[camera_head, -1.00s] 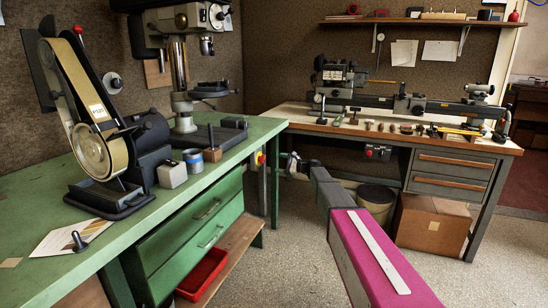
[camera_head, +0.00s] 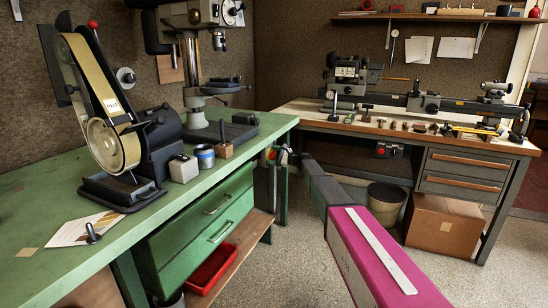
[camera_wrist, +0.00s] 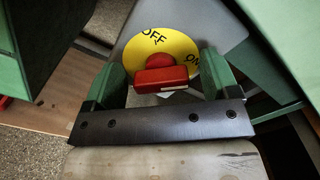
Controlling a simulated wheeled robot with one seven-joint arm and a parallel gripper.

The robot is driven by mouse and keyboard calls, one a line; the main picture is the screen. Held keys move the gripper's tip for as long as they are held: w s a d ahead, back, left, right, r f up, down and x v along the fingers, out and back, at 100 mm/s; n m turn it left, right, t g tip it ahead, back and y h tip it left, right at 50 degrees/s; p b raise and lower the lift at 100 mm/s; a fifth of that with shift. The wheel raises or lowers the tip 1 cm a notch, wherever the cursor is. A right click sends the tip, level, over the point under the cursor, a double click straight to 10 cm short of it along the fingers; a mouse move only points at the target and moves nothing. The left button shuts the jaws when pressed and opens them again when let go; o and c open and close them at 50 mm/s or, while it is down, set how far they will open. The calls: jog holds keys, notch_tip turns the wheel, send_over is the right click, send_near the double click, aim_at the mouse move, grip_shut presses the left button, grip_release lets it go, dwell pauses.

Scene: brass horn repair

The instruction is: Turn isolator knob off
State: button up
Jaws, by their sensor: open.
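The isolator knob (camera_wrist: 160,76) is a red grip on a yellow round plate (camera_wrist: 180,45) in the wrist view. The plate reads OFF at the top and ON at the right. The knob's bar lies nearly crosswise, its right end towards ON. My gripper (camera_wrist: 161,68) is open, with one green finger on each side of the knob. I cannot tell whether the fingers touch it. In the head view my gripper (camera_head: 281,153) is at the front right corner of the green bench, where it partly hides the knob and plate.
The green bench (camera_head: 60,185) holds a belt grinder (camera_head: 105,105) and a drill press (camera_head: 195,60). A wooden bench with a lathe (camera_head: 420,100) stands behind my arm. A bin (camera_head: 385,200) and a cardboard box (camera_head: 440,225) are under it.

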jog(key=c, duration=0.9)
jog(key=shift+n, duration=0.3)
jog(key=n, duration=0.4)
jog(key=shift+s+f, duration=0.1)
jog(key=shift+f, duration=0.05)
jog(key=n, duration=0.4)
jog(key=shift+f+n, duration=0.1)
jog(key=shift+n, duration=0.3)
jog(key=n, duration=0.4)
jog(key=shift+f+n, duration=0.15)
jog(key=shift+n, duration=0.15)
jog(key=shift+f+n, duration=0.1)
jog(key=shift+n, duration=1.8)
